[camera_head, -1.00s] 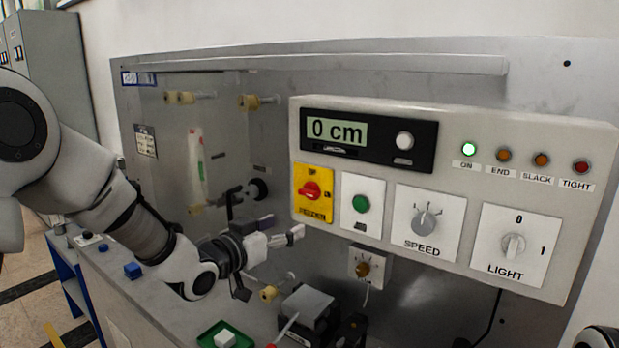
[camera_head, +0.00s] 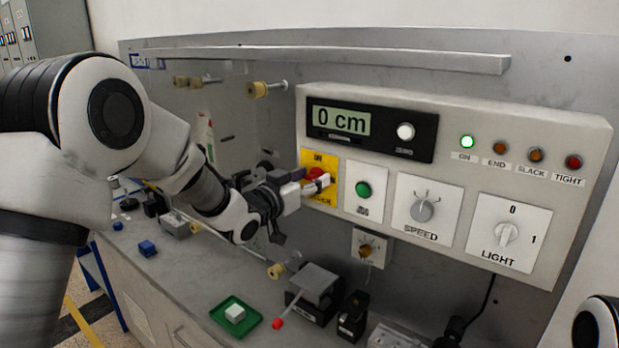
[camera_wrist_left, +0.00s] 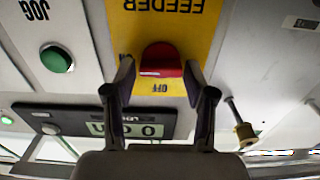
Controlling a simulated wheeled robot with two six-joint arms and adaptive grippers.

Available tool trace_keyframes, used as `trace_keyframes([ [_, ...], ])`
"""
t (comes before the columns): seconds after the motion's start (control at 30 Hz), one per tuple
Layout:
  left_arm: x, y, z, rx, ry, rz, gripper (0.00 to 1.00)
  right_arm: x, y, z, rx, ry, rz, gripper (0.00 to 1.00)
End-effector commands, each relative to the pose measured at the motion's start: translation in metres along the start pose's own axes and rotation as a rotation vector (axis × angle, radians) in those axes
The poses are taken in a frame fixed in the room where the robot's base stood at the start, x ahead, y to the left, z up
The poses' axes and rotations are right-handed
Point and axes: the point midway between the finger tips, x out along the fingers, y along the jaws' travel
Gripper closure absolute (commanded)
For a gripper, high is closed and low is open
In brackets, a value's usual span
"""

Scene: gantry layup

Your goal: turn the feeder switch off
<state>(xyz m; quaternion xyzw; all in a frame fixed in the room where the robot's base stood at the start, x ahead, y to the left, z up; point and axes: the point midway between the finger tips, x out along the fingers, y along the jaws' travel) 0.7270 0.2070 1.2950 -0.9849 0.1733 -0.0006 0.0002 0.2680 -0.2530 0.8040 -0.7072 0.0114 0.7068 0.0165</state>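The feeder switch is a red knob (camera_head: 316,173) on a yellow plate (camera_head: 319,158) at the left end of the control panel. The plate reads OFF at its top in the head view. My left gripper (camera_head: 312,186) is at the knob and partly covers it. In the left wrist view, which is upside down, the red knob (camera_wrist_left: 161,60) lies between the two dark fingers of the left gripper (camera_wrist_left: 160,76). The fingers are apart, with a narrow gap on each side of the knob. The knob's exact angle is hard to tell. My right gripper is out of view.
A green JOG button (camera_head: 363,189) sits close right of the switch, then the SPEED dial (camera_head: 421,211) and LIGHT switch (camera_head: 507,233). The display (camera_head: 342,120) is above. A yellow spool (camera_head: 277,270) sticks out below. The green ON lamp (camera_head: 467,142) is lit.

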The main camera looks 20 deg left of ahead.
Motion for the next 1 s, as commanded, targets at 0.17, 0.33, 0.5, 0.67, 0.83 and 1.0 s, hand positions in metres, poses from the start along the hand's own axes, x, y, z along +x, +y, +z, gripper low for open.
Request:
trace_keyframes([
  [0.17, 0.000, 0.000, 0.000, 0.000, 0.000, -0.001, 0.91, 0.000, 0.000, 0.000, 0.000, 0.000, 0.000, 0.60],
  [0.33, 0.000, 0.000, 0.000, -0.006, 0.000, -0.001, 0.91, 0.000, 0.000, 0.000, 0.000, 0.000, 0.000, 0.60],
  [0.5, 0.000, 0.000, 0.000, -0.039, 0.000, 0.000, 0.91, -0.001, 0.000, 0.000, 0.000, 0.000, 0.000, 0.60],
  [0.67, 0.000, -0.001, 0.000, -0.110, -0.001, 0.000, 0.91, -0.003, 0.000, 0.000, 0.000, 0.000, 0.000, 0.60],
  [0.83, 0.000, -0.001, -0.001, -0.232, -0.001, -0.001, 0.91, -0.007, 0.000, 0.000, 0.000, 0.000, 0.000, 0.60],
  [1.0, 0.000, -0.002, -0.001, -0.385, 0.000, 0.000, 0.91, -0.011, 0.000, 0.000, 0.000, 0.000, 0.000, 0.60],
])
